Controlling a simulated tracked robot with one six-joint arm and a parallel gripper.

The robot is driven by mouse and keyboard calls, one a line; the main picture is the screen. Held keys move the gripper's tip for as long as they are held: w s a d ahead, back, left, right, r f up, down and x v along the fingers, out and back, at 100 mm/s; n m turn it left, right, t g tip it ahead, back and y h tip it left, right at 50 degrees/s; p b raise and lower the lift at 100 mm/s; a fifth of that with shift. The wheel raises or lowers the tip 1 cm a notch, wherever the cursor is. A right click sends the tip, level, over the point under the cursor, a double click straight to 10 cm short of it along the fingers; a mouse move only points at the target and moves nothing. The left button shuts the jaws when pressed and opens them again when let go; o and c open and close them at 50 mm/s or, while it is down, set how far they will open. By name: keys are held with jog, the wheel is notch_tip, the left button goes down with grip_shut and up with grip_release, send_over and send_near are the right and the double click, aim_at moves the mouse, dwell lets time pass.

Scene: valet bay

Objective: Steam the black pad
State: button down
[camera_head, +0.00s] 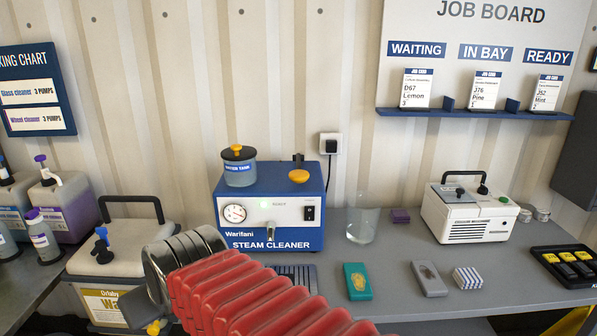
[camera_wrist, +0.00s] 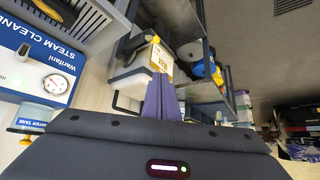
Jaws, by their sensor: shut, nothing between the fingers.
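I cannot make out a black pad in either view. The blue steam cleaner (camera_head: 268,215) stands on the grey counter, with a lidded water tank (camera_head: 240,172) and an orange knob on top and a dial in front. A dark slatted piece (camera_head: 297,274) lies before it, partly hidden by my red arm. A teal pad (camera_head: 357,281) and a grey pad (camera_head: 429,279), each with a stain, lie to its right. My gripper (camera_wrist: 161,85) is shut and empty in the wrist view; the steam cleaner (camera_wrist: 40,65) shows there at the left. My arm hides part of the counter.
A black tray (camera_head: 565,265) is at the right. A large handled container (camera_head: 120,255) and bottles are at the left.

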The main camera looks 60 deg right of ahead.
jog(key=w+d+r+m+t+h, duration=0.15)
jog(key=w+d+r, duration=0.25)
jog(key=d, duration=0.5)
jog(key=w+d+r+m+t+h, duration=0.1)
jog(key=w+d+r+m+h, duration=0.3)
jog(key=d, duration=0.6)
jog(key=s+d+r+m+g+h, duration=0.1)
jog(key=s+d+r+m+h, duration=0.1)
jog(key=s+d, duration=0.3)
jog(key=s+d+r+m+h, duration=0.2)
jog(key=s+d, duration=0.4)
jog(key=d, duration=0.8)
jog(key=shift+r+g+h, duration=0.35)
jog(key=shift+r+h, duration=0.5)
jog(key=shift+w+d, duration=0.1)
jog(key=shift+w, duration=0.15)
jog(key=shift+d, duration=0.1)
